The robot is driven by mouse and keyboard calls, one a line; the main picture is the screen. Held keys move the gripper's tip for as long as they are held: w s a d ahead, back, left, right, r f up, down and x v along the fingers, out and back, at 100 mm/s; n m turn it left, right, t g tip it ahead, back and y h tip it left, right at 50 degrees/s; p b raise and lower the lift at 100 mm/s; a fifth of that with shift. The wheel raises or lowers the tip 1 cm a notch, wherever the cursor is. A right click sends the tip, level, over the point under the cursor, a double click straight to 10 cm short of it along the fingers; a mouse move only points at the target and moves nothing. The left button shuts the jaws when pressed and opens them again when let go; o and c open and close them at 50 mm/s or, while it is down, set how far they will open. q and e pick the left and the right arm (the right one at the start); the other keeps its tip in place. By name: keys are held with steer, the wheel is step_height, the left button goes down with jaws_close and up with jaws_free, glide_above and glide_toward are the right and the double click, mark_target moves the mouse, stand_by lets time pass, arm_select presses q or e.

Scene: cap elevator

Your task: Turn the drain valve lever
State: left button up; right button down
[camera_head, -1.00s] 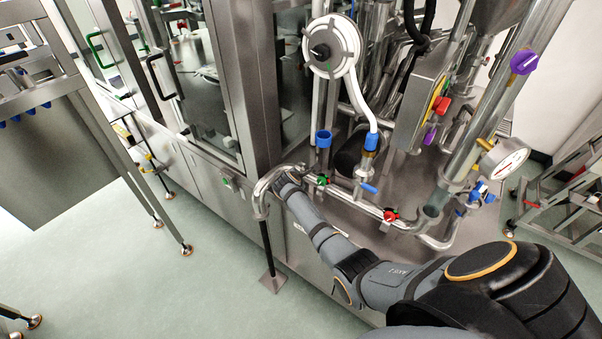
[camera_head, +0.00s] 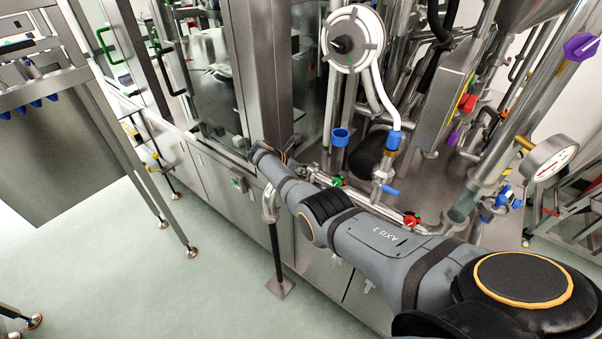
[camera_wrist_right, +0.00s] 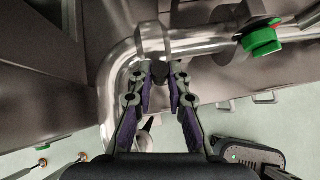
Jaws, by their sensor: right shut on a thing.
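In the right wrist view my right gripper (camera_wrist_right: 160,82) is at a bent steel pipe (camera_wrist_right: 118,75). Its two fingers close in on a small dark piece (camera_wrist_right: 160,70) at the pipe's clamp, which appears to be the drain valve lever. The fingertips partly hide this piece, so its angle is unclear. In the head view my right arm reaches from the lower right across the machine's front, and the gripper is mostly hidden behind the wrist. The bent pipe also shows there (camera_head: 269,205), just below the wrist. My left gripper is not in view.
A green valve knob (camera_head: 338,181) sits on the pipe to the right of the gripper, and also shows in the wrist view (camera_wrist_right: 262,40). A red knob (camera_head: 411,220) and a blue lever (camera_head: 390,190) are farther right.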

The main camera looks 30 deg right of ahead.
steer(key=shift+w, duration=0.1)
stand_by(0.4)
steer(key=c, duration=1.3)
jaws_free()
steer(key=shift+d, duration=0.1)
steer(key=v, duration=1.2)
steer(key=shift+w+f, duration=0.1)
steer(key=shift+f, duration=0.05)
